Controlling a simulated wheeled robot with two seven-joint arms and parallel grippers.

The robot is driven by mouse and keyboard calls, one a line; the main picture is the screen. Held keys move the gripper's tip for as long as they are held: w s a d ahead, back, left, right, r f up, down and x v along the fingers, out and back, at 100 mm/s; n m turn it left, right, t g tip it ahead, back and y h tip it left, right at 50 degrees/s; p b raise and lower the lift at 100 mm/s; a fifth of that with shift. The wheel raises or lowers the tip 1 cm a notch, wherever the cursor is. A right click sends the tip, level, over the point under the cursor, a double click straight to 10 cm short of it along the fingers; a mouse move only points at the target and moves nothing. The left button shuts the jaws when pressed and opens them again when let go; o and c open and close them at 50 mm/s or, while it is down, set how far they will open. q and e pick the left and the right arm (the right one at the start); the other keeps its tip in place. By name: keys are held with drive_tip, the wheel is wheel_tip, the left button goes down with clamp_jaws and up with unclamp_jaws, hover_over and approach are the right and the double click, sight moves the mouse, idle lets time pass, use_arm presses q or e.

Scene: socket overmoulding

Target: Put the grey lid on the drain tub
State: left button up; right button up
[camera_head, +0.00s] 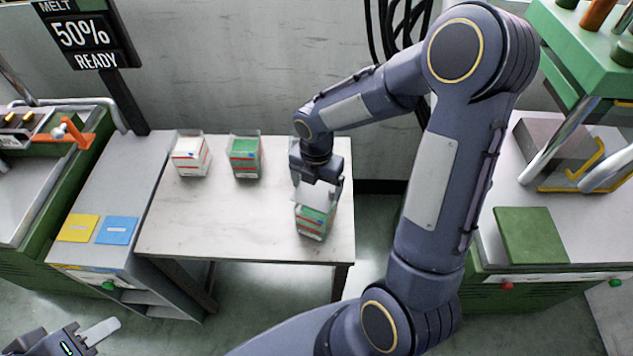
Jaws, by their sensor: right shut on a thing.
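My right gripper (317,197) is over the front right part of the pale table (240,215). It is shut on a small white carton with green and red bands (312,223). The pale fingers cover the carton's upper part, and I cannot tell whether it touches the table. My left gripper (98,331) is at the bottom left corner, away from the table. One pale finger shows, and I cannot tell whether it is open. I cannot make out a grey lid or a drain tub for certain.
A white and red carton (190,155) and a green and white carton (245,157) stand at the table's back. Yellow (78,228) and blue (116,230) cards lie on the grey cabinet. A green machine (590,50) and green pad (531,236) are right. The table's front left is clear.

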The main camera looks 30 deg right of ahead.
sight(317, 191)
drive_tip(key=shift+f+b, duration=1.1)
drive_tip(key=shift+f, duration=0.65)
drive_tip(key=o, duration=0.7)
drive_tip(key=shift+o, duration=0.2)
drive_tip(key=shift+r, duration=0.15)
wheel_tip(317, 191, up, 8)
drive_tip(key=shift+f, duration=0.2)
